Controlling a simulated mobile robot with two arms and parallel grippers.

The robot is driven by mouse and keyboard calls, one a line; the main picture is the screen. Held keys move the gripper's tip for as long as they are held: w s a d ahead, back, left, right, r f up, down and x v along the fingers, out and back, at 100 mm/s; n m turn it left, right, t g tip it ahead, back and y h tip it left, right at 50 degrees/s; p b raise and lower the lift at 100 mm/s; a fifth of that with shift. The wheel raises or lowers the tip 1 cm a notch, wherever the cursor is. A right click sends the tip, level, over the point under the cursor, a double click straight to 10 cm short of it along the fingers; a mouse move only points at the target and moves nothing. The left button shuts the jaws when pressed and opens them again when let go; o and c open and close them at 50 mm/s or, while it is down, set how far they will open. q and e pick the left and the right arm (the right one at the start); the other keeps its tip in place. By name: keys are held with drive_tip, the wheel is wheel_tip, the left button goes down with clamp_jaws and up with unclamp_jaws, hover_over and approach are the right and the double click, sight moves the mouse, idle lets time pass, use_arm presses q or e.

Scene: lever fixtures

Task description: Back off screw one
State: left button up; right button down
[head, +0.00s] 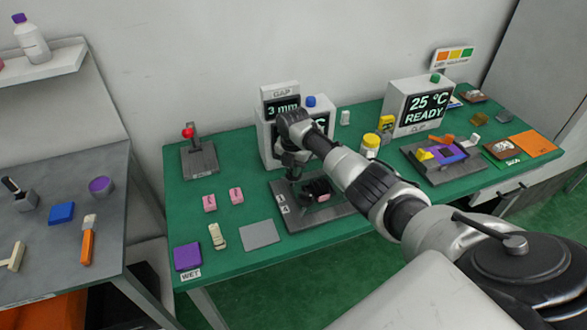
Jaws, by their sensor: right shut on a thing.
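A dark grey fixture plate (337,212) lies on the green table, with small white labels at its left edge. My right gripper (293,176) points down over the left rear part of this plate. It is shut on what appears to be screw one, which is mostly hidden by the fingers and wrist. A black part (317,187) with a pink block (323,198) sits on the plate just right of the gripper. My left gripper is not in view.
A gap display reading 3 mm (282,106) stands right behind my wrist. Two pink blocks (237,196), a grey square (260,234) and a red-knobbed lever fixture (199,158) are to the left. A display reading 25 °C READY (425,108) and a yellow-lidded jar (370,145) stand right.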

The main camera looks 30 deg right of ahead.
idle(0.5)
drive_tip(key=c, duration=1.2)
unclamp_jaws()
drive_tip(key=shift+o, duration=0.2)
wheel_tip(320, 180, up, 11)
drive_tip(key=b, duration=0.1)
drive_tip(key=shift+f, duration=0.15)
